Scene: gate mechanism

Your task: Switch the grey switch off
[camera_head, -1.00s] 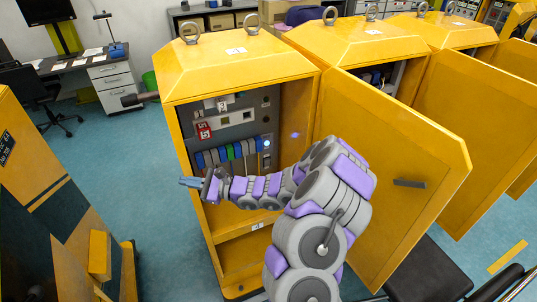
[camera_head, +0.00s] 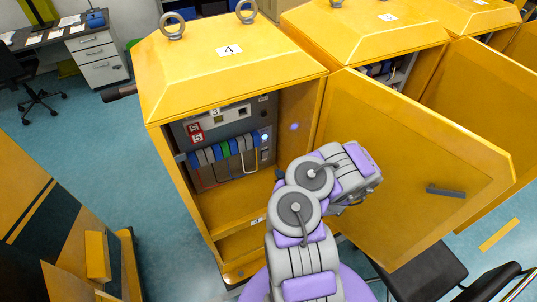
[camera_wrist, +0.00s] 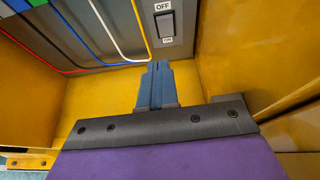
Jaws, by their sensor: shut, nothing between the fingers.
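The grey switch (camera_wrist: 165,24) is a dark grey rocker on a grey panel in the wrist view, at the top centre, with an "OFF" label above it and an "ON" label below. My gripper (camera_wrist: 157,66) shows in the wrist view as blue-grey fingers pressed together. It is empty, and its tips appear just below and slightly left of the switch, with a gap in the picture.
The yellow cabinet (camera_head: 230,85) stands open, its door (camera_head: 415,150) swung out to the right. Coloured wires (camera_wrist: 75,40) run along the panel left of the switch. A yellow inner side wall (camera_wrist: 240,50) is close on the right. A dark chair (camera_head: 425,275) stands at lower right.

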